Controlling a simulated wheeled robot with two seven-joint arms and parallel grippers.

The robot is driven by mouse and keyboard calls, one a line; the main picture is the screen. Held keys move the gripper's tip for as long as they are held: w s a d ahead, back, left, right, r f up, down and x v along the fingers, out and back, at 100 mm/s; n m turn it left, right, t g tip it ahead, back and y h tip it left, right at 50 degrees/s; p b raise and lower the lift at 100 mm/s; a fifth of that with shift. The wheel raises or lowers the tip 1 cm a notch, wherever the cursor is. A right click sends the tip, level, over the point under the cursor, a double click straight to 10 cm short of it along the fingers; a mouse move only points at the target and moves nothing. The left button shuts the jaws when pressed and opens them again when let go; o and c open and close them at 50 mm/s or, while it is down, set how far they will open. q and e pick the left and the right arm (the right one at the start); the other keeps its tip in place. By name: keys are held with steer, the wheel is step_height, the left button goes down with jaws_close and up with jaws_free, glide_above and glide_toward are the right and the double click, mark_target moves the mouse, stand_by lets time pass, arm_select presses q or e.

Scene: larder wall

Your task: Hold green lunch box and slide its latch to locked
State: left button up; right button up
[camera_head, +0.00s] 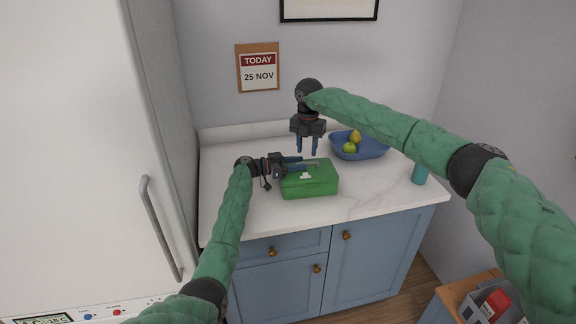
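The green lunch box (322,185) sits on the white worktop with its lid down. A small white piece (306,176), which looks like the latch, is on its near upper side; I cannot tell its position. My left gripper (302,163) reaches in from the left at the top of the box, fingers pointing right. Its fingers show a gap, but I cannot tell whether they are closed on a part of the box. My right gripper (307,150) points down above the back of the box. Its fingers are apart with nothing between them, clear of the box.
A blue bowl (372,150) with a green fruit (349,148) and a yellow fruit (355,136) stands behind right. A teal cup (420,174) is near the right edge of the worktop (375,195). The fridge (75,150) is at left. The worktop's front is clear.

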arm_select(q)
steer(key=shift+x, duration=1.15)
steer(key=shift+c, duration=0.2)
